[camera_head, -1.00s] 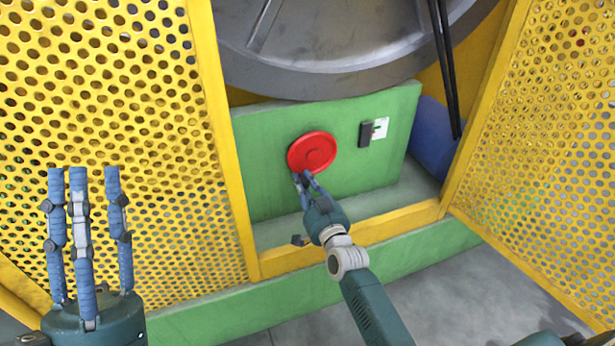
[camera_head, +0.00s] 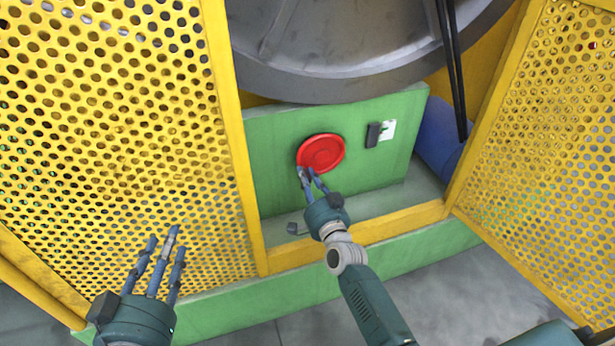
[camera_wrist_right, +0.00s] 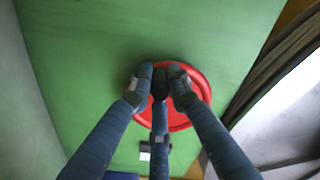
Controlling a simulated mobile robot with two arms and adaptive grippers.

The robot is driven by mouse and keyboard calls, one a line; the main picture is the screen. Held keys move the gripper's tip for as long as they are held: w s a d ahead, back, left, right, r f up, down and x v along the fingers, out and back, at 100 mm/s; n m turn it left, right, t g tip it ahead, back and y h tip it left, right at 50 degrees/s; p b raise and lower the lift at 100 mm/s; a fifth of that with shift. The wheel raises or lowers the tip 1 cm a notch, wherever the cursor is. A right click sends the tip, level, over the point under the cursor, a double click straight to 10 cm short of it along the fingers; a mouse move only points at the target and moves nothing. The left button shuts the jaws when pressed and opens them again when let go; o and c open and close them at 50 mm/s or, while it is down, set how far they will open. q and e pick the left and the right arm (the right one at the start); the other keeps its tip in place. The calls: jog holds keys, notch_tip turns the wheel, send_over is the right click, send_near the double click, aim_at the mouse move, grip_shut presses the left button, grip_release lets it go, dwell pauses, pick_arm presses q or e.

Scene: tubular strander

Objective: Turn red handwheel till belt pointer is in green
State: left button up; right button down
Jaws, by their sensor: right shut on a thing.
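The red handwheel (camera_head: 321,153) sits on the front of a green panel (camera_head: 280,182). It also shows in the right wrist view (camera_wrist_right: 182,122), partly hidden by my fingers. My right gripper (camera_head: 311,176) is at the wheel's lower left edge, shut on its rim; its fingertips (camera_wrist_right: 161,78) lie over the rim in the wrist view. A small gauge with a dark block and white plate (camera_head: 388,130) is right of the wheel; its pointer and green zone are too small to read. My left gripper (camera_head: 160,265) is open and empty at the lower left, before the yellow mesh.
Yellow perforated guards stand left (camera_head: 110,130) and right (camera_head: 545,150) of the opening. A yellow sill (camera_head: 400,221) runs below the panel. A large grey drum (camera_head: 350,45) hangs above, with dark belts (camera_head: 455,70) and a blue cylinder (camera_head: 438,137) to the right.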

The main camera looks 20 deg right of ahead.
jog(key=shift+s+a+f, duration=0.15)
jog(key=shift+a+f, duration=0.2)
jog(key=shift+a, duration=0.05)
jog(key=c, duration=1.6)
grip_release()
jog(key=shift+r, duration=0.2)
jog(key=shift+d, duration=0.1)
jog(key=s, duration=1.1)
jog(key=shift+s+d, duration=0.15)
jog(key=shift+s, duration=0.25)
